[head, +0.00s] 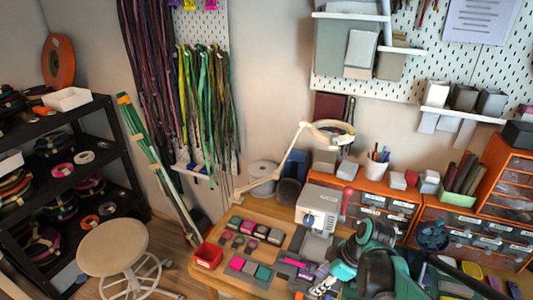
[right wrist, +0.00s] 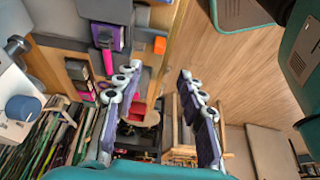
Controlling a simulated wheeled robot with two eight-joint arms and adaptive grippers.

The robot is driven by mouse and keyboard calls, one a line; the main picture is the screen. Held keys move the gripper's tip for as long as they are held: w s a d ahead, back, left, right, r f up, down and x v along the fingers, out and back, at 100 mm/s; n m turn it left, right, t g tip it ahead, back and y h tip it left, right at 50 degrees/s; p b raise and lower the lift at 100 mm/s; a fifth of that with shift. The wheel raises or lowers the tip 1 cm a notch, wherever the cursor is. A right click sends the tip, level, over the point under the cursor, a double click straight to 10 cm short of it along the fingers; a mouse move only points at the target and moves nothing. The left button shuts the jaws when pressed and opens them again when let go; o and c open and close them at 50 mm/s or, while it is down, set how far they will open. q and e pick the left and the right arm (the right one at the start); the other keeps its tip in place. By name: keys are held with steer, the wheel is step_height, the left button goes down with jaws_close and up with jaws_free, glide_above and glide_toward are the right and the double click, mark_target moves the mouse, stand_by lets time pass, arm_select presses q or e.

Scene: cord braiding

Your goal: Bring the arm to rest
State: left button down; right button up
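My right arm comes in from the lower right in the head view, over the right part of the wooden worktable (head: 238,216). My right gripper (head: 322,284) is low at the bottom edge there, partly cut off by the frame. In the right wrist view my right gripper (right wrist: 158,78) has its two pale, purple-padded fingers wide apart. Nothing is between them. My left gripper is in neither view.
A grey machine (head: 318,207) with a red-knobbed lever stands behind my right arm. Orange drawers (head: 455,236) line the right. A stool (head: 112,247) stands left on open floor.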

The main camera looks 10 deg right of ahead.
steer(key=s+a+r+m+t+h, duration=0.3)
steer(key=s+m, duration=0.4)
steer(key=m, duration=0.4)
step_height(320, 180, up, 3)
steer(key=shift+a+f+m+t+h, duration=0.25)
steer(key=shift+a+t+h, duration=0.2)
steer(key=shift+t, duration=0.45)
